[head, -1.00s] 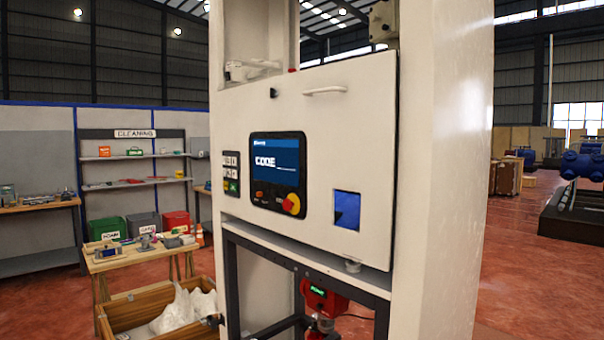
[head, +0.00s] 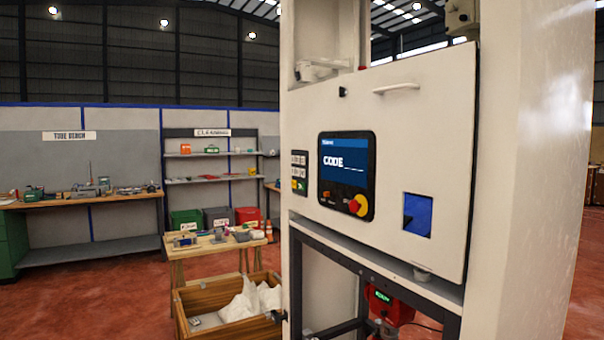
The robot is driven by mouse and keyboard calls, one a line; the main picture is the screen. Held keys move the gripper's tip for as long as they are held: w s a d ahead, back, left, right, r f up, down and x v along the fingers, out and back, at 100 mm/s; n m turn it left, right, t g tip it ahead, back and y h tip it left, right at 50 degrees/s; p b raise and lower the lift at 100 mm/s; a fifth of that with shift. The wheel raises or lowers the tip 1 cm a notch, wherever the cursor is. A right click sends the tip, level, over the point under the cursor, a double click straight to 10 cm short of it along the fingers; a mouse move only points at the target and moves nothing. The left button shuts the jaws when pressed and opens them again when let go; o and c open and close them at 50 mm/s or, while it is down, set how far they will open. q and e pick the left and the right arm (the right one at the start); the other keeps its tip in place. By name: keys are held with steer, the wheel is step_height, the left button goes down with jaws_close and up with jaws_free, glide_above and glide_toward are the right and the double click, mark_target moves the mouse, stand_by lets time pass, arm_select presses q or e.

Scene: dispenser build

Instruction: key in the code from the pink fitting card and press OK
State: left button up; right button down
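The dispenser cabinet (head: 440,120) stands right of centre with its cream door shut. Its dark screen (head: 346,158) shows the word CODE with a blank line after it. A small keypad (head: 299,172) sits left of the screen; its key labels are too small to read, and a yellow and a green key show at its bottom. A red and yellow knob (head: 358,205) is below the screen. I cannot make out a pink fitting card in this view. Neither of my grippers is in view.
A wooden table (head: 215,245) with small parts and a wooden crate (head: 215,325) with white bags stand left of the cabinet. Red floor at left is open.

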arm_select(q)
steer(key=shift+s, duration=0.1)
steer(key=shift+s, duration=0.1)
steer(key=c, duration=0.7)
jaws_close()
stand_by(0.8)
